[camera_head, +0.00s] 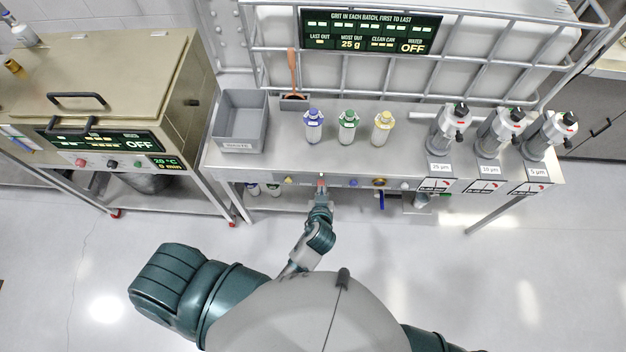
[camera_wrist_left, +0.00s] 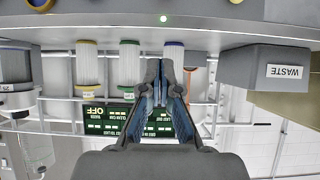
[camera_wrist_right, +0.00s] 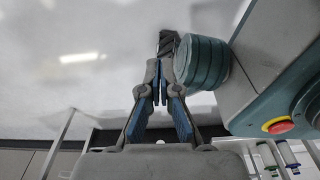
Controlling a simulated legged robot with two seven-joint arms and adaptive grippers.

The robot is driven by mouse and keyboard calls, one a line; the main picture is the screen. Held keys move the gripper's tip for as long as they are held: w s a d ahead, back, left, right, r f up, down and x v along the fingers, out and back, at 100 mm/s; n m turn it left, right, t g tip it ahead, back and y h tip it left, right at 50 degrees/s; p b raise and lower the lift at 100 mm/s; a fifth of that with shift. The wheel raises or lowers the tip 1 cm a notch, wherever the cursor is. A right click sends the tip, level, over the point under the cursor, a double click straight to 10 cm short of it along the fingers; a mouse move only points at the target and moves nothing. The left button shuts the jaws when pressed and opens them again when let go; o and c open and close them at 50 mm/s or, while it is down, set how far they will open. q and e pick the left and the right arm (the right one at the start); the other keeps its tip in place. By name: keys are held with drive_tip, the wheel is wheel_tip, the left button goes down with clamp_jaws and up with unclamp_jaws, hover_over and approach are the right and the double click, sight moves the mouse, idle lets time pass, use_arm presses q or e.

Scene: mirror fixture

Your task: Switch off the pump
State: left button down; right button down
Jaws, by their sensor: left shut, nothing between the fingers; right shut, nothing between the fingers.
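The bench's front edge (camera_head: 345,183) carries a row of small controls. Among them are a yellow knob (camera_head: 289,180), a small red spot (camera_head: 321,181) and a brass-coloured fitting (camera_head: 380,182). No control is readably labelled as the pump's. My left gripper (camera_head: 321,192) is shut and empty at the front edge, by the red spot; contact cannot be told. My right gripper (camera_wrist_right: 157,68) is shut and empty, away from the bench.
A display (camera_head: 372,32) above the bench reads WATER OFF. A beige machine (camera_head: 150,75) stands left. Floor in front is clear.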

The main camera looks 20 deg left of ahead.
sight(321, 184)
use_arm(q)
drive_tip(key=shift+a, duration=0.2)
use_arm(e)
drive_tip(key=shift+s, duration=0.25)
use_arm(q)
drive_tip(key=shift+a+f, duration=0.1)
